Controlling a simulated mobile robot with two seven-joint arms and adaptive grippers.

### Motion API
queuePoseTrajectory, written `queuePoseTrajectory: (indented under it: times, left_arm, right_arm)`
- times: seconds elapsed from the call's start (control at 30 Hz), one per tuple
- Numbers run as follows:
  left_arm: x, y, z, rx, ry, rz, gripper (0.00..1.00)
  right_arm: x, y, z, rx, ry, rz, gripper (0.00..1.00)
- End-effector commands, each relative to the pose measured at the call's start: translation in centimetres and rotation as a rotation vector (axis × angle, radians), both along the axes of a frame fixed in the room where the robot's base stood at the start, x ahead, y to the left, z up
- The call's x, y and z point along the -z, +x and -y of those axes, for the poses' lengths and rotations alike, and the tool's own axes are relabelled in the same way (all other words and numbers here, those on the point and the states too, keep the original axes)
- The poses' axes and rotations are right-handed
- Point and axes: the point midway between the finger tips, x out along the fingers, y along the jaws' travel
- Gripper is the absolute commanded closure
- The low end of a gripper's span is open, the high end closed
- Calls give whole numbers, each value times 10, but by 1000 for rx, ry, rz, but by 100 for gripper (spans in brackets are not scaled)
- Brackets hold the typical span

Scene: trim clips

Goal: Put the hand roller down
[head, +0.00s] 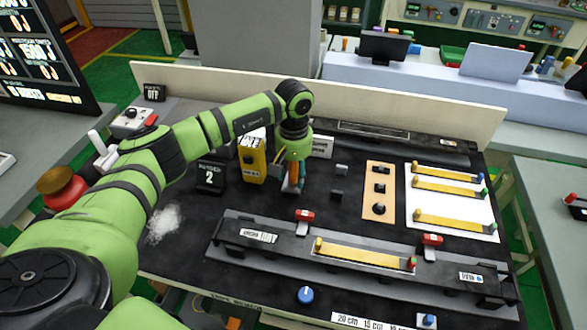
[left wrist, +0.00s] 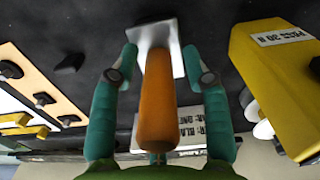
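The hand roller shows in the left wrist view as an orange handle (left wrist: 158,105) with a pale grey metal part (left wrist: 150,33) at its far end, at the black bench top. In the head view only a small orange piece of the roller (head: 293,178) shows. My left gripper (left wrist: 159,52) has its two teal fingers on either side of the roller, with dark gaps between them and the handle; it looks open. In the head view the left gripper (head: 291,190) points down at the bench beside the yellow box. My right gripper is in neither view.
The yellow box (head: 252,163) and a black "2" block (head: 210,176) stand left of the gripper. A long fixture (head: 240,235) with red clamps (head: 304,215) lies in front. A tan board (head: 379,190) and a white sheet with yellow strips (head: 450,202) lie right.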

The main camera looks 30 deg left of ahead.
Motion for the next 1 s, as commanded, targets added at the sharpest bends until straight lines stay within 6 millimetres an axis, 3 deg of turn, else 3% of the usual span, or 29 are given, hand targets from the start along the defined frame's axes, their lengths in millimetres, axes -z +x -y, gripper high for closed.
queuePoseTrajectory:
  times: [0.27,0.43,0.47,0.7,1.0]
  left_arm:
    - [-6,2,-1,-1,0,6,53]
    - [-22,2,0,-2,-1,6,53]
    - [-23,3,-1,-1,0,9,53]
    - [-75,4,-1,-1,0,15,53]
    - [-127,4,-1,-2,-2,10,53]
  right_arm:
    - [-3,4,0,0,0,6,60]
    - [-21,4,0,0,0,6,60]
    - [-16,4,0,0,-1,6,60]
    - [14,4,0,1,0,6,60]
    - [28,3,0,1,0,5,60]
